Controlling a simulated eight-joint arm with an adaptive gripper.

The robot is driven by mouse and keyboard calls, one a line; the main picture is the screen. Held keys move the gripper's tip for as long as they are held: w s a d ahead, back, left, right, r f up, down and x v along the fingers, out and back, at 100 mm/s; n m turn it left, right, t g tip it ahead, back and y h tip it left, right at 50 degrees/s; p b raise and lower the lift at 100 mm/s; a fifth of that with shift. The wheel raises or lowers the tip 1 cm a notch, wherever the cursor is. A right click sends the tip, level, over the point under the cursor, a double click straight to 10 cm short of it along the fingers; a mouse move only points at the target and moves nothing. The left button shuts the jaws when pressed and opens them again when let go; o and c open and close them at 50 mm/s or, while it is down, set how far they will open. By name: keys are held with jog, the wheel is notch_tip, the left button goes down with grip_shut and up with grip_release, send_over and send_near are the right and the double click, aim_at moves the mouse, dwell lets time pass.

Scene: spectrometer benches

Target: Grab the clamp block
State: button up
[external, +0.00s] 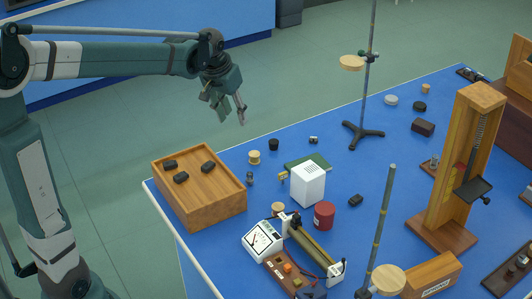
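My gripper (231,111) hangs in the air above and behind the wooden box, beyond the table's left edge. Its fingers are apart and nothing shows between them. No thing is clearly marked as the clamp block.
The wooden box (204,211) stands at the blue table's left corner. A white box (308,184), red cylinder (324,216) and white meter (262,241) crowd the middle. A tripod stand (363,133), a front rod (381,225) and a wooden column (460,165) rise high.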

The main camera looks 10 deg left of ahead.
jog(key=w+d+f+m+g+p, duration=0.1)
jog(key=w+d+f, duration=0.1)
jog(key=d, duration=0.3)
jog(key=w+d+f, duration=0.1)
jog(key=w+d, duration=0.2)
jog(key=d, duration=0.3)
jog(key=m+g+y+p, duration=0.1)
jog(key=m+g+p, duration=0.1)
jog(key=m+p, duration=0.15)
send_near(358, 197)
jog(key=shift+w+a+f+n, duration=0.2)
jog(key=shift+w+n, duration=0.1)
jog(key=shift+n, duration=0.05)
jog(key=shift+s+d+f, duration=0.15)
jog(key=shift+d+f, duration=0.2)
jog(key=shift+f, duration=1.3)
